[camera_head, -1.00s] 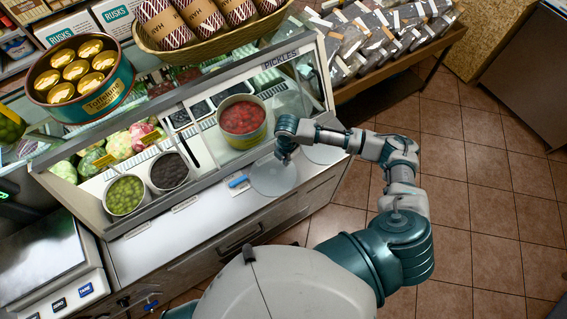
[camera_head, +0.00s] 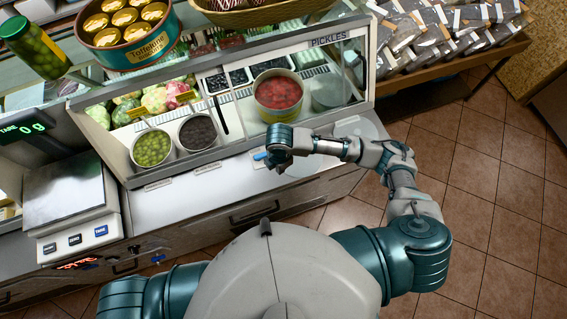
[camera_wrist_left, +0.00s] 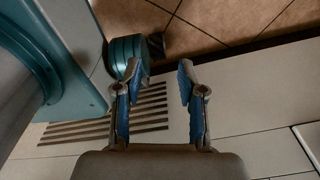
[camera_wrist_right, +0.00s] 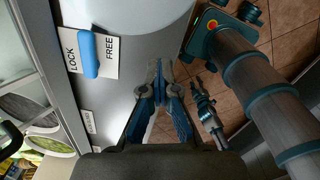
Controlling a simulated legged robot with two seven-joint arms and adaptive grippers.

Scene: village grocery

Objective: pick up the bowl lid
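A pale, round, flat disc that looks like a lid (camera_head: 303,165) lies on the counter, partly hidden by my right arm in the head view. A second pale disc (camera_head: 362,129) lies farther right; I cannot tell which is the bowl lid. In the right wrist view a large pale disc (camera_wrist_right: 128,12) lies ahead of my right gripper (camera_wrist_right: 161,66). Its fingertips are together with nothing visible between them, apart from the disc in that view. My left gripper (camera_wrist_left: 160,72) is open and empty, low over the floor, and does not show in the head view.
A blue handle (camera_wrist_right: 87,54) on a LOCK/FREE plate (camera_wrist_right: 110,52) sits beside the disc. Bowls of red pickles (camera_head: 277,96), dark olives (camera_head: 198,132) and green olives (camera_head: 152,148) stand in the display case. A scale (camera_head: 72,205) is at the left.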

